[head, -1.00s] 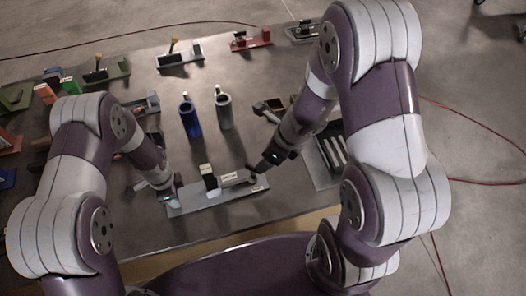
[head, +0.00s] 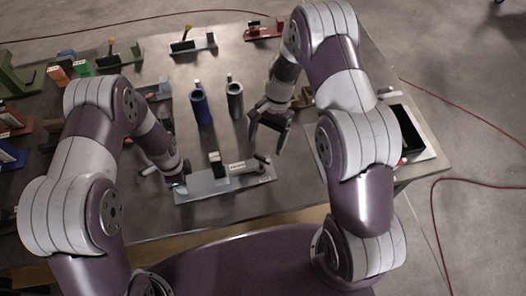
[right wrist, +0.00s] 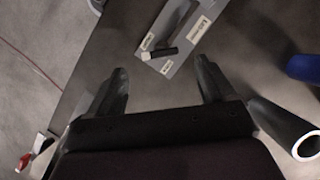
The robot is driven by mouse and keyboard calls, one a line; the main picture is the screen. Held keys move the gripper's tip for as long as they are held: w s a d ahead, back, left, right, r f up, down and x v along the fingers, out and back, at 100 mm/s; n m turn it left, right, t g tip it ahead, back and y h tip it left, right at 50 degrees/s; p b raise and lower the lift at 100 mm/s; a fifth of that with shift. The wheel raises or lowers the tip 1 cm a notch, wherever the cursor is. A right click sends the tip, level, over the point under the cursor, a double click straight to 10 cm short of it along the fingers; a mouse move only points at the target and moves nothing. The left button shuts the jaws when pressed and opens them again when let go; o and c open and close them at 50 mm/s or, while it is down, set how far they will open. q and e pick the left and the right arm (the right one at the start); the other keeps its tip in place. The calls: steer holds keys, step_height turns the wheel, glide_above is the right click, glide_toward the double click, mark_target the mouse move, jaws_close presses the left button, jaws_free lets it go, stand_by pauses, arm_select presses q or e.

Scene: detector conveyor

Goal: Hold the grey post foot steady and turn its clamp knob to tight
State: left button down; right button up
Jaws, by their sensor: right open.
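The grey post foot (head: 205,188) lies flat near the table's front edge in the head view, with a dark upright piece and a labelled block on it. Its clamp knob (head: 263,161), a short dark lever with a pale end, is at the foot's right end. In the right wrist view the knob (right wrist: 164,52) lies beyond my fingertips, on the labelled foot (right wrist: 183,62). My right gripper (head: 267,145) is open and empty, behind the knob and apart from it. My left gripper (head: 176,186) is at the foot's left end; its fingers are too hidden to judge.
A blue tube (head: 201,108) and a grey tube (head: 235,101) stand behind the foot; the grey one is close to my right gripper. A dark-centred tray (head: 428,152) is at the right, partly behind my right arm. Other coloured fixtures line the back and left.

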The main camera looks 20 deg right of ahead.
mark_target(262, 157)
steer(key=x, duration=0.5)
steer(key=shift+f, duration=0.2)
steer(key=c, duration=1.1)
steer(key=shift+o, duration=0.2)
steer(key=shift+m, duration=0.4)
steer(key=m+t+y, duration=0.1)
steer(key=m, duration=0.2)
steer(key=shift+s+m, duration=0.1)
steer(key=shift+m, duration=0.3)
steer(key=shift+s+m+t, duration=0.1)
steer(key=shift+m+t, duration=0.9)
steer(key=shift+m, duration=1)
